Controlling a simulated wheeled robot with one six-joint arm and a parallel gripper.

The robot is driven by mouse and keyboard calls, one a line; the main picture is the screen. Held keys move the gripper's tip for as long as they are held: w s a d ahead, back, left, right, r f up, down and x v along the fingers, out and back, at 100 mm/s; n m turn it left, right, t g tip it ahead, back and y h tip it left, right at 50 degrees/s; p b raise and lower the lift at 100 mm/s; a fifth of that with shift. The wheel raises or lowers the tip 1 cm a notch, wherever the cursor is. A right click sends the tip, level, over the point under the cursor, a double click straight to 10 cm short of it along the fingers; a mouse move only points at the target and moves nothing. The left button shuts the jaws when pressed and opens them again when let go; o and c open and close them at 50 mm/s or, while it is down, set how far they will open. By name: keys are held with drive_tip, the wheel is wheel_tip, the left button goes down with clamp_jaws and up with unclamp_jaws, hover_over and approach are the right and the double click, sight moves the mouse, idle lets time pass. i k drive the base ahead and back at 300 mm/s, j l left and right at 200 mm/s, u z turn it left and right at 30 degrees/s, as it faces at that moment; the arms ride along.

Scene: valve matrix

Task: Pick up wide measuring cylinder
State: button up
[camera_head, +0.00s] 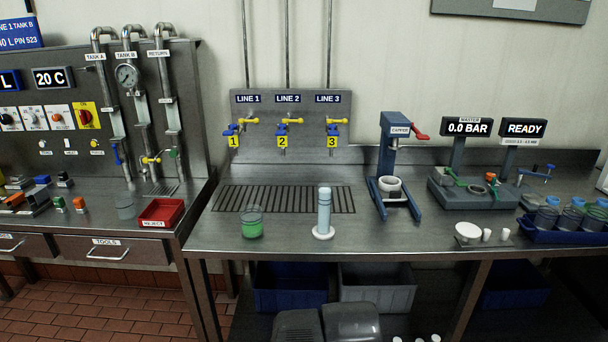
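A tall, clear, pale-blue cylinder (324,208) stands upright on a round white base near the front edge of the steel bench, in front of the drain grate. It looks like a measuring cylinder; its markings are too small to read. A shorter, wide clear vessel (252,223) with green liquid stands to its left. My gripper is not in view. Dark grey rounded parts at the bottom centre seem to be mine.
The drain grate (285,199) lies behind the cylinder, below three labelled taps. A blue capping press (390,165) stands to the right. A red reject tray (161,213) and an empty clear beaker (125,207) are on the left bench.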

sight(323, 231)
drive_tip(key=i+l+u, duration=0.1)
drive_tip(key=l+u, duration=0.5)
drive_tip(key=u, duration=0.2)
drive_tip(key=l+u, duration=0.8)
drive_tip(key=j, duration=0.1)
